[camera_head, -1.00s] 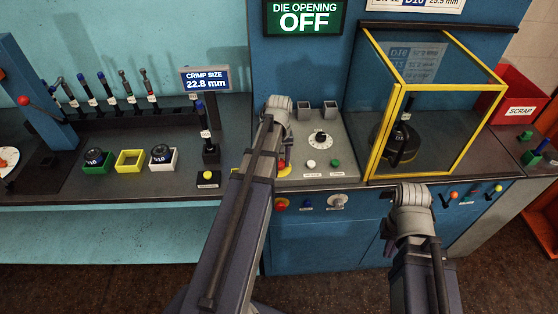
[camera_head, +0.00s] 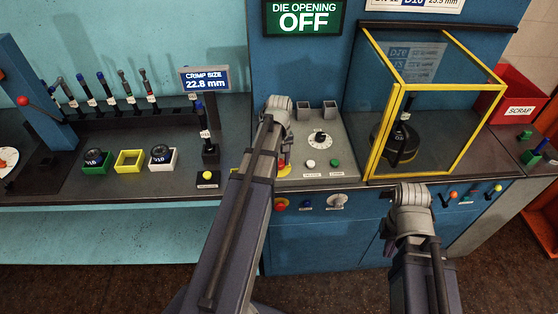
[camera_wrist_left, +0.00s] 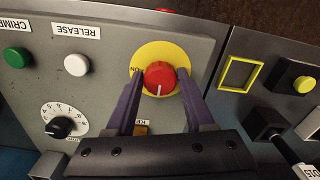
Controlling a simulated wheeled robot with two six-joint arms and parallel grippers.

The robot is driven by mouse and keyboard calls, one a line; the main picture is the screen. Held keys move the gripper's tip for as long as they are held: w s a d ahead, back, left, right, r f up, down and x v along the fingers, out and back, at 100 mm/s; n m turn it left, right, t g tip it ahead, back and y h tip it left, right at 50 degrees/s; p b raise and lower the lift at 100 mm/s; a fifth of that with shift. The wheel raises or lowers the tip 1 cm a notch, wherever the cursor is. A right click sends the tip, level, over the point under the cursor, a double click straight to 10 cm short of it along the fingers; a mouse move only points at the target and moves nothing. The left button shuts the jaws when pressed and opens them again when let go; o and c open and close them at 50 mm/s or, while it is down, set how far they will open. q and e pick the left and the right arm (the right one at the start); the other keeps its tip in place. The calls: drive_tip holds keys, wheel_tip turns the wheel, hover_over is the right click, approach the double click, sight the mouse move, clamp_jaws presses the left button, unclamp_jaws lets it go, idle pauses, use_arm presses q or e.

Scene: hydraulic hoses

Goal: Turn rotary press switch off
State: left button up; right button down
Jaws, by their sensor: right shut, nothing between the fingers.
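The rotary press switch is a red knob (camera_wrist_left: 159,77) with a white line on a round yellow plate (camera_wrist_left: 167,56). In the left wrist view the line points toward the bottom of the picture, and "ON" is printed at the plate's left. My left gripper (camera_wrist_left: 161,80) has one finger on each side of the knob; whether they press on it I cannot tell. In the head view my left wrist (camera_head: 278,108) covers much of the switch, with some of its yellow plate (camera_head: 288,170) showing. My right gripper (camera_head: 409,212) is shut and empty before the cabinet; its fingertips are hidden.
The panel also has a white release button (camera_wrist_left: 76,64), a green crimp button (camera_wrist_left: 17,57) and a black dial (camera_wrist_left: 61,127). A yellow-framed guard (camera_head: 403,130) stands to the right. A green "DIE OPENING OFF" sign (camera_head: 304,16) hangs above.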

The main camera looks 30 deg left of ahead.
sight(280, 163)
use_arm(q)
drive_tip(key=o, duration=0.4)
drive_tip(key=shift+r, duration=0.15)
wheel_tip(280, 163, up, 8)
drive_tip(key=p, duration=0.8)
drive_tip(key=shift+f, duration=0.2)
drive_tip(key=shift+d+f, duration=0.1)
drive_tip(key=shift+d, duration=0.05)
drive_tip(key=s+d+f+m+b, duration=0.1)
drive_tip(key=s+d+m, duration=0.3)
drive_tip(key=d, duration=0.5)
drive_tip(key=s+d+f+m+b, duration=0.1)
drive_tip(key=s+d+m, duration=0.3)
drive_tip(key=d, duration=0.6)
drive_tip(key=s+d+f+m+y+b, duration=0.1)
drive_tip(key=s+d+m, duration=0.4)
drive_tip(key=d, duration=0.5)
drive_tip(key=shift+f+b, duration=0.35)
drive_tip(key=shift+b, duration=0.2)
